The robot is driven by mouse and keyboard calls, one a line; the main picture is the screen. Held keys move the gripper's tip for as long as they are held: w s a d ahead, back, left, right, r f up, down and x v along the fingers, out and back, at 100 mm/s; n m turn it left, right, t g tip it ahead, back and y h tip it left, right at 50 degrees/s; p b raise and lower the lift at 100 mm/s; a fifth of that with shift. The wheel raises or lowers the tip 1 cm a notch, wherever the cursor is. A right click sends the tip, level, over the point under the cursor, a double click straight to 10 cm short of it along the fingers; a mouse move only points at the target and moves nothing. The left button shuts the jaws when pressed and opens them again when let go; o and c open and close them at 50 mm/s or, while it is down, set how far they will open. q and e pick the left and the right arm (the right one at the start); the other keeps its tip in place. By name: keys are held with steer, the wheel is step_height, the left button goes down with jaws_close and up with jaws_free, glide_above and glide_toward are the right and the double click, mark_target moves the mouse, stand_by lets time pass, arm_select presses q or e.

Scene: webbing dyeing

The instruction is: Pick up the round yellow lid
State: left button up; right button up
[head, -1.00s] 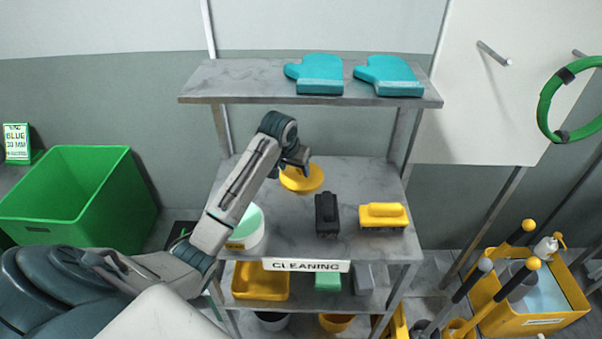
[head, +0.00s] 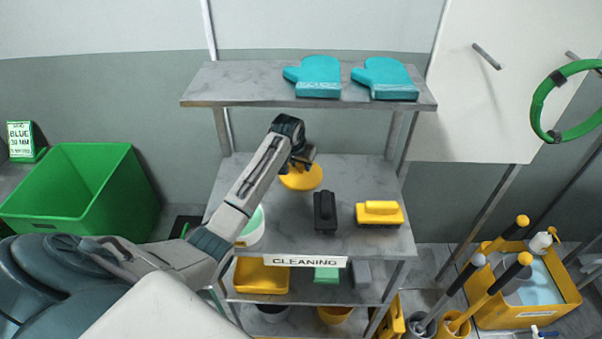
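The round yellow lid (head: 301,179) is at the back of the middle shelf (head: 283,232), behind the black brush. My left gripper (head: 301,165) is directly over the lid, at its upper edge. The fingers are small and dark and partly hidden by the wrist, so I cannot tell whether they are closed on the lid. I cannot tell whether the lid rests on the shelf or is slightly above it. My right gripper is not in view.
A black brush (head: 325,211) and a yellow brush (head: 380,213) stand right of the lid. The upper shelf (head: 240,88) with teal mitts (head: 318,77) overhangs behind. A green bin (head: 84,190) stands left.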

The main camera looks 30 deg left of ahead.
arm_select(q)
steer(key=shift+c, duration=1)
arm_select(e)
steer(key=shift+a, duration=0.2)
arm_select(q)
steer(key=shift+s, duration=0.1)
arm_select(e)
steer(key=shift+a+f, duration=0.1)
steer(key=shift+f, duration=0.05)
